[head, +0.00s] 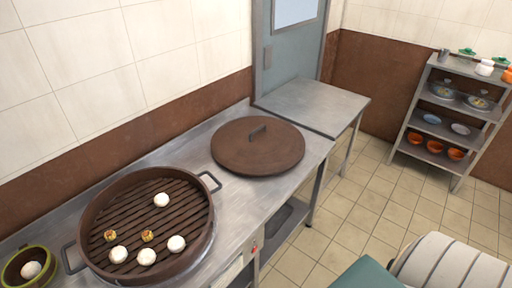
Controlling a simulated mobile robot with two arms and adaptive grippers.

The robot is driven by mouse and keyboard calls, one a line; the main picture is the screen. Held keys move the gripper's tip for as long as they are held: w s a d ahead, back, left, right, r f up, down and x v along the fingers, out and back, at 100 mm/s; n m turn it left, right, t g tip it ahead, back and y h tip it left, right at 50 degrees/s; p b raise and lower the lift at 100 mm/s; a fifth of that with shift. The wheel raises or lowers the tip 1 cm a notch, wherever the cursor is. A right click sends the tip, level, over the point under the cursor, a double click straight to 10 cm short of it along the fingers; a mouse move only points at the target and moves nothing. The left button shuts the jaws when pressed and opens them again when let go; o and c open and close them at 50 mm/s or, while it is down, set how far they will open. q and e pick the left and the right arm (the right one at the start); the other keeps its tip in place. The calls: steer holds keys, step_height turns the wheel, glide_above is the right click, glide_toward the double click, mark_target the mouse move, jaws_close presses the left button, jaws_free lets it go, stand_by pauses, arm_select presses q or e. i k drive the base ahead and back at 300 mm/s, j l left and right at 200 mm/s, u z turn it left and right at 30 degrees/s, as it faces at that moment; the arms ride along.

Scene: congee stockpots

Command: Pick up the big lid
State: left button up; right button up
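No gripper shows in the head view, so nothing is seen touching the lid.
The slatted steamer (190,241) holds several white buns and two yellowish dumplings. A green bowl (12,270) with a white bun stands at the left edge. A lower metal table (312,103) is bare. A shelf rack (450,115) stands at right; tiled floor (345,215) is open between.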

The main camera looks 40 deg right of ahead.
mark_target(252, 146)
steer(key=l+u, duration=0.15)
steer(key=u, duration=0.25)
steer(key=l+u, duration=0.15)
steer(key=u, duration=0.25)
steer(key=k+l+u, duration=0.2)
steer(key=l, duration=0.25)
steer(key=k+l+u, duration=0.2)
steer(key=l, duration=0.2)
steer(key=k+l+u, duration=0.2)
steer(key=l, duration=0.2)
steer(key=k+l+u, duration=0.2)
steer(key=l, duration=0.2)
